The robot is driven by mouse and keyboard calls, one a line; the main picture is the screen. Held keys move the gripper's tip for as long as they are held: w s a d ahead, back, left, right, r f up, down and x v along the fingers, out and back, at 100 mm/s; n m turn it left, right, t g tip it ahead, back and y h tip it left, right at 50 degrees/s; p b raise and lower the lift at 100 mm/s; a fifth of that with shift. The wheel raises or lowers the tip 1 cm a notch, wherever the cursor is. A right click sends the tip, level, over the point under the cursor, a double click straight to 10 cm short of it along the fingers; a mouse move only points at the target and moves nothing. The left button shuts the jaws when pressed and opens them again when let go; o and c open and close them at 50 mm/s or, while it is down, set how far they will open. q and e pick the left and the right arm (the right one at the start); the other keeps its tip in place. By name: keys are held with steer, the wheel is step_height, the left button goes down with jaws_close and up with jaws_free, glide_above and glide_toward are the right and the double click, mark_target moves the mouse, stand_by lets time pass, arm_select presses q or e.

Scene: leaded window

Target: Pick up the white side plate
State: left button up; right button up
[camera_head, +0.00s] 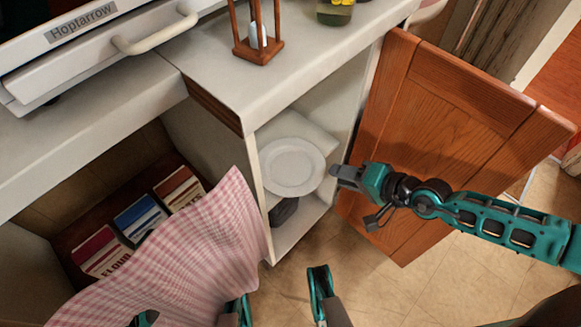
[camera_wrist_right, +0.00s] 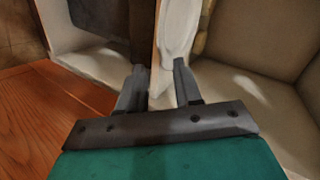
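The white side plate (camera_head: 292,166) is in the open cabinet below the counter, on a pale shelf, its round face turned toward the head camera. My right gripper (camera_head: 336,175) is just to the right of the plate's rim at the cabinet opening. In the right wrist view its two fingers (camera_wrist_right: 158,85) are apart. A white, narrow form, likely the plate seen nearly edge-on (camera_wrist_right: 178,35), lies beyond and between the fingertips, nearer the right finger. I cannot tell whether they touch.
The open wooden cabinet door (camera_head: 420,120) stands behind my right arm. A dark object (camera_head: 284,211) sits below the plate. A pink checked cloth (camera_head: 190,255) hangs to the left, near packets (camera_head: 140,217).

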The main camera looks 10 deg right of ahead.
steer(key=x, duration=0.1)
steer(key=b+x, duration=0.1)
steer(key=x, duration=0.3)
steer(key=shift+w+a+r, duration=0.15)
steer(key=shift+w, duration=0.2)
steer(key=shift+c, duration=0.4)
jaws_close()
